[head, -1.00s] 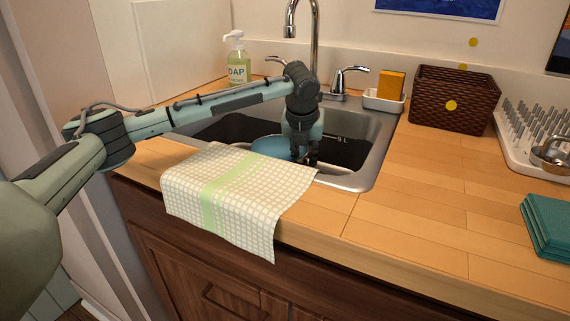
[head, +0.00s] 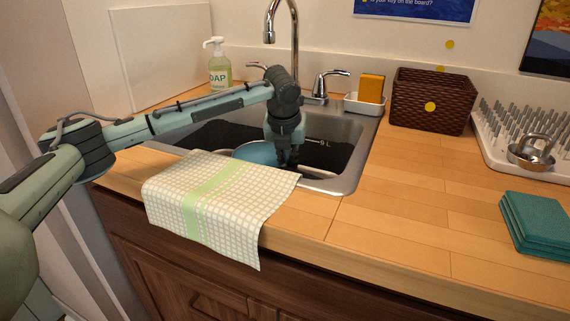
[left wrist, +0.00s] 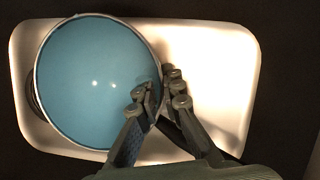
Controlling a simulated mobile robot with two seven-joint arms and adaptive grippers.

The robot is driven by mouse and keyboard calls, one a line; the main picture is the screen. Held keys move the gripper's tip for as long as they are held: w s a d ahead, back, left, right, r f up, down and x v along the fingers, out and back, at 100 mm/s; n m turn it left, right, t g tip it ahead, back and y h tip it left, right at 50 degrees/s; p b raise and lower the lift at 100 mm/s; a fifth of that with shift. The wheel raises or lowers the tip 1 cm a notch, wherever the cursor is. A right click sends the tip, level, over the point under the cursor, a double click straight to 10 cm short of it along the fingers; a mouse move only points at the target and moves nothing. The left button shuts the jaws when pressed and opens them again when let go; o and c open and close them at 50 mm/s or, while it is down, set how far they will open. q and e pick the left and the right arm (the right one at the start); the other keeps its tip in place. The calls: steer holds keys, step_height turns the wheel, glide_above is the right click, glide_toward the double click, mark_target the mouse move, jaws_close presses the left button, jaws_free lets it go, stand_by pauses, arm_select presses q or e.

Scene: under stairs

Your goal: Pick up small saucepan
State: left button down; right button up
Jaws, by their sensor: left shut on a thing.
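A round pan with a light blue inside, which looks like the small saucepan (head: 255,152), lies in the sink, partly hidden by the towel and my gripper. In the left wrist view the saucepan (left wrist: 95,80) fills the left half. A dark bar, perhaps its handle, runs to the lower right behind my fingers. My left gripper (head: 287,160) reaches down into the sink at the pan's right side. In the left wrist view its fingers (left wrist: 159,92) are shut on the pan's right rim, one on each side. My right gripper is not in view.
A checked towel (head: 220,200) hangs over the counter's front edge before the sink (head: 345,175). The faucet (head: 295,50) and soap bottle (head: 217,70) stand behind. To the right are a sponge holder (head: 365,104), wicker basket (head: 432,98), dish rack with a metal pot (head: 532,150) and teal cloths (head: 535,222).

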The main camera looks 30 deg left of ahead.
arm_select(q)
steer(key=shift+r, duration=0.25)
steer(key=shift+r, duration=1.35)
steer(key=shift+a+r, duration=0.1)
steer(key=shift+r, duration=0.45)
steer(key=s+a+r, duration=0.6)
steer(key=s+a, duration=0.1)
steer(key=a, duration=0.1)
steer(key=shift+a+r, duration=0.3)
steer(key=shift+a, duration=0.05)
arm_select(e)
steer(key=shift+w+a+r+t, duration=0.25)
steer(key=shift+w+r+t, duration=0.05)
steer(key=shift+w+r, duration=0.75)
arm_select(q)
steer(key=shift+s+a, duration=0.1)
steer(key=shift+s, duration=0.05)
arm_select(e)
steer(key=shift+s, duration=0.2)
arm_select(q)
steer(key=shift+r, duration=0.1)
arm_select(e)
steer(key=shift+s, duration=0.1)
